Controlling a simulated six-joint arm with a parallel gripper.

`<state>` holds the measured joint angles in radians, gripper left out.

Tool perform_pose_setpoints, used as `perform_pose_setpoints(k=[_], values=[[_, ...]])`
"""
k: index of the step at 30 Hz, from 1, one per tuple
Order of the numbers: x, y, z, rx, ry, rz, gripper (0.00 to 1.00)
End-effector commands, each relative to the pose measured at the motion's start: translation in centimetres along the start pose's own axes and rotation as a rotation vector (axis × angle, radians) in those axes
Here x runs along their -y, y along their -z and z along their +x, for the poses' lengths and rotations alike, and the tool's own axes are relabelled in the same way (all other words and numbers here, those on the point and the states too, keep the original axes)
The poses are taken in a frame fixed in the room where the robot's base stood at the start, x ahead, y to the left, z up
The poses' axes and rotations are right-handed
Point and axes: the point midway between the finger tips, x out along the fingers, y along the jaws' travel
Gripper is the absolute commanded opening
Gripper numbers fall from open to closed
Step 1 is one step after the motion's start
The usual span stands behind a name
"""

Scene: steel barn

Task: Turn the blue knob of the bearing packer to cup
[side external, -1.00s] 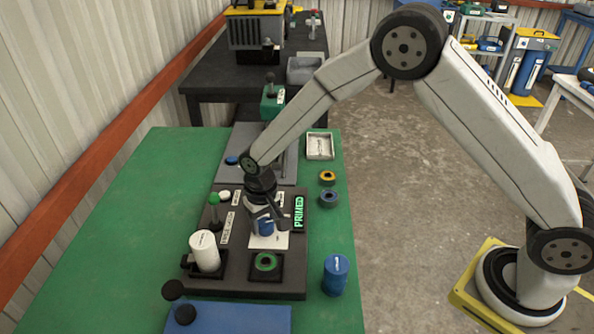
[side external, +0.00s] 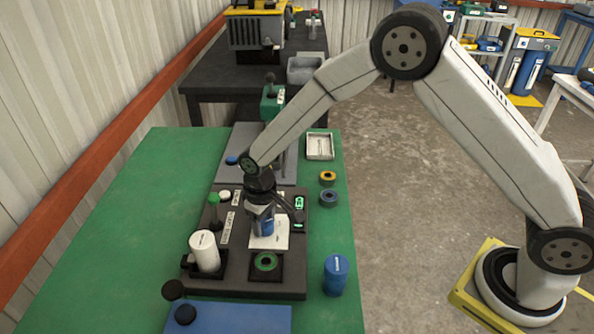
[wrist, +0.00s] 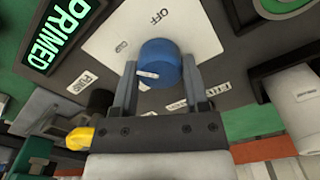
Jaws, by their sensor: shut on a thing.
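The bearing packer (side external: 225,280) is a dark base plate on the green bench. Its blue knob (wrist: 158,60) sits on a white dial plate (wrist: 110,22); in the side view the knob (side external: 266,228) shows under my wrist. My gripper (wrist: 159,76) is shut on the knob from above, one finger on each side. The knob's white pointer mark faces left and slightly down in the wrist view. OFF is legible at the dial's top; a small label left of the knob is too small to read surely.
A lit green PRIMED sign (wrist: 62,32) stands beside the dial. A white canister (side external: 204,251), a green-topped lever (side external: 214,205) and a green-ringed socket (side external: 266,262) are close by on the plate. A blue can (side external: 336,275) stands on the bench to the right.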

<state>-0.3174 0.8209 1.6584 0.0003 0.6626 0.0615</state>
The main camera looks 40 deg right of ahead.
Motion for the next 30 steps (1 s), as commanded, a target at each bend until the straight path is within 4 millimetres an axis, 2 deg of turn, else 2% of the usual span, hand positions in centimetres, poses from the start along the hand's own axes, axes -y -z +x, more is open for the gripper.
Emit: perform_pose_setpoints(k=[1,4,17,23,30], values=[[0.0,0.0,-0.1,-0.001,0.0,-0.002,0.61],[0.0,0.0,-0.1,-0.001,0.0,-0.002,0.93],[0.0,0.0,-0.3,-0.001,0.0,0.0,0.93],[0.0,0.1,-1.7,-0.003,0.0,0.0,0.93],[0.0,0.1,-4.7,-0.004,0.0,0.0,0.93]])
